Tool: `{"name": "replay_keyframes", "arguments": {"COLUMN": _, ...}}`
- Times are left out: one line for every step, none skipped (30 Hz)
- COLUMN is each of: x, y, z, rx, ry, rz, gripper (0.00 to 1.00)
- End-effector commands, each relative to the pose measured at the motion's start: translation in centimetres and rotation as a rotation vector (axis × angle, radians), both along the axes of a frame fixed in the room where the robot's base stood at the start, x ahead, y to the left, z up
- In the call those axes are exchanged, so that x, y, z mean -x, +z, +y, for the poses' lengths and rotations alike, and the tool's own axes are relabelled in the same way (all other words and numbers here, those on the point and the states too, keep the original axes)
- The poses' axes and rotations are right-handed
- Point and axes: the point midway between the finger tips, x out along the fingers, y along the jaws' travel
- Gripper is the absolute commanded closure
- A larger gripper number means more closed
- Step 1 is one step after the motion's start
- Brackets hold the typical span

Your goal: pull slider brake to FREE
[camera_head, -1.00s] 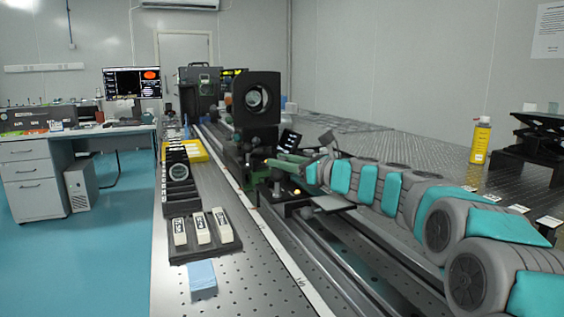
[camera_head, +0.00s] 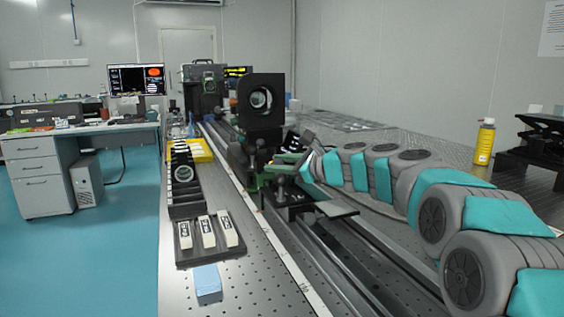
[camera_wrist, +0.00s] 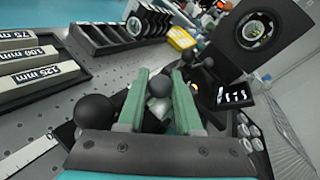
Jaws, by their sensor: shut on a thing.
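My gripper (camera_wrist: 160,80) has two green fingers, shut on a grey ball knob (camera_wrist: 159,84), which I take to be the slider brake's knob. The stem below it is mostly hidden by the fingers and palm. A larger black ball knob (camera_wrist: 92,109) stands just left of the left finger, apart from it. In the head view my gripper (camera_head: 284,163) is at the dark slider carriage (camera_head: 290,206) on the rail, partly hidden by its own wrist. No FREE marking is readable.
A black lens mount (camera_head: 259,118) stands upright just beyond my gripper. A rack of round optics (camera_head: 184,178), a tray of white labelled boxes (camera_head: 203,249) and a blue block (camera_head: 207,283) are on the left of the table. A small dark screen (camera_wrist: 232,97) is right of the fingers.

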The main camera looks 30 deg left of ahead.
Motion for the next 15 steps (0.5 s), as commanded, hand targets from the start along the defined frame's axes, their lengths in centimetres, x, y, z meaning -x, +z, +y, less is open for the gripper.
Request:
{"name": "replay_keyframes", "arguments": {"x": 0.03, "y": -0.07, "z": 0.02, "rx": 0.0, "ry": 0.001, "rz": 0.0, "gripper": 1.0}}
{"name": "replay_keyframes", "arguments": {"x": 0.03, "y": -0.08, "z": 0.02, "rx": 0.0, "ry": 0.001, "rz": 0.0, "gripper": 1.0}}
{"name": "replay_keyframes", "arguments": {"x": 0.03, "y": -0.08, "z": 0.02, "rx": 0.0, "ry": 0.001, "rz": 0.001, "gripper": 1.0}}
{"name": "replay_keyframes", "arguments": {"x": 0.02, "y": -0.09, "z": 0.02, "rx": 0.0, "ry": 0.001, "rz": 0.001, "gripper": 1.0}}
{"name": "replay_keyframes", "arguments": {"x": 0.03, "y": -0.07, "z": 0.02, "rx": -0.001, "ry": 0.001, "rz": 0.001, "gripper": 1.0}}
{"name": "replay_keyframes", "arguments": {"x": 0.02, "y": -0.06, "z": 0.02, "rx": -0.001, "ry": 0.001, "rz": 0.001, "gripper": 1.0}}
{"name": "replay_keyframes", "arguments": {"x": 0.03, "y": -0.08, "z": 0.02, "rx": -0.001, "ry": 0.001, "rz": 0.001, "gripper": 0.64}}
{"name": "replay_keyframes", "arguments": {"x": 0.02, "y": -0.07, "z": 0.02, "rx": -0.001, "ry": 0.001, "rz": 0.002, "gripper": 0.6}}
{"name": "replay_keyframes", "arguments": {"x": 0.02, "y": -0.06, "z": 0.02, "rx": -0.001, "ry": 0.001, "rz": 0.002, "gripper": 0.56}}
{"name": "replay_keyframes", "arguments": {"x": 0.02, "y": -0.05, "z": 0.03, "rx": -0.001, "ry": 0.001, "rz": 0.002, "gripper": 0.53}}
{"name": "replay_keyframes", "arguments": {"x": 0.02, "y": -0.05, "z": 0.03, "rx": -0.001, "ry": 0.001, "rz": 0.002, "gripper": 0.49}}
{"name": "replay_keyframes", "arguments": {"x": 0.02, "y": -0.05, "z": 0.03, "rx": -0.001, "ry": 0.001, "rz": 0.002, "gripper": 0.45}}
{"name": "replay_keyframes", "arguments": {"x": 0.02, "y": -0.05, "z": 0.03, "rx": -0.001, "ry": 0.001, "rz": 0.002, "gripper": 0.41}}
{"name": "replay_keyframes", "arguments": {"x": 0.02, "y": -0.05, "z": 0.03, "rx": -0.001, "ry": 0.001, "rz": 0.002, "gripper": 0.38}}
{"name": "replay_keyframes", "arguments": {"x": 0.02, "y": -0.04, "z": 0.03, "rx": -0.001, "ry": 0.001, "rz": 0.002, "gripper": 0.36}}
